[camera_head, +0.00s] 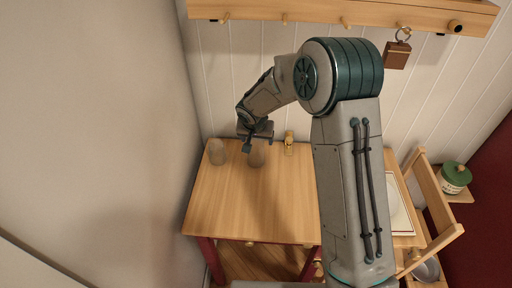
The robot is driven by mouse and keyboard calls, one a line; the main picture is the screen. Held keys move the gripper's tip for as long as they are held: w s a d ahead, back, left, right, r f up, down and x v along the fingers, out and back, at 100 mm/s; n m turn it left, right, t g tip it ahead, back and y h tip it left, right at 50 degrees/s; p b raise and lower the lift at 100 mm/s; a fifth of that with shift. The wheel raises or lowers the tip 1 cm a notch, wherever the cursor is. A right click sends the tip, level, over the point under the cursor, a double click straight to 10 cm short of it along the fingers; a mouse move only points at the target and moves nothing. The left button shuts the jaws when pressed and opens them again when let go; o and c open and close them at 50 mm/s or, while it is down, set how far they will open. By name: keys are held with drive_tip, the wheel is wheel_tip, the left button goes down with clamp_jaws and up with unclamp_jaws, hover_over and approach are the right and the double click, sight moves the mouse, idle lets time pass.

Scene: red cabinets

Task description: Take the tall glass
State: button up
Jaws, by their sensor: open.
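Two brownish, see-through glass-like vessels stand near the back left of the wooden table. One vessel (217,152) is by the table's left back corner. The other vessel (257,157) stands to its right, just below my gripper in the picture. The view from above does not show clearly which is the tall glass. My gripper (257,143) is open, pointing down over the right vessel and covering its upper part. I cannot tell whether the fingers are around it or above it.
A small wooden item (289,143) stands right of the vessels, near the wall. The front of the wooden table (235,215) is clear. A wooden chair (436,200) and a green-lidded pot (455,177) are at right. A peg rail (330,12) runs above.

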sight(256, 151)
drive_tip(key=shift+a+p+x, duration=0.2)
drive_tip(key=shift+p+x, duration=0.25)
drive_tip(key=shift+x, duration=1.1)
drive_tip(key=shift+a+p+x, duration=0.15)
drive_tip(key=shift+p+x, duration=0.3)
drive_tip(key=shift+x, duration=1.1)
drive_tip(key=shift+w, duration=0.15)
drive_tip(key=c, duration=1.1)
drive_tip(key=shift+c, duration=0.2)
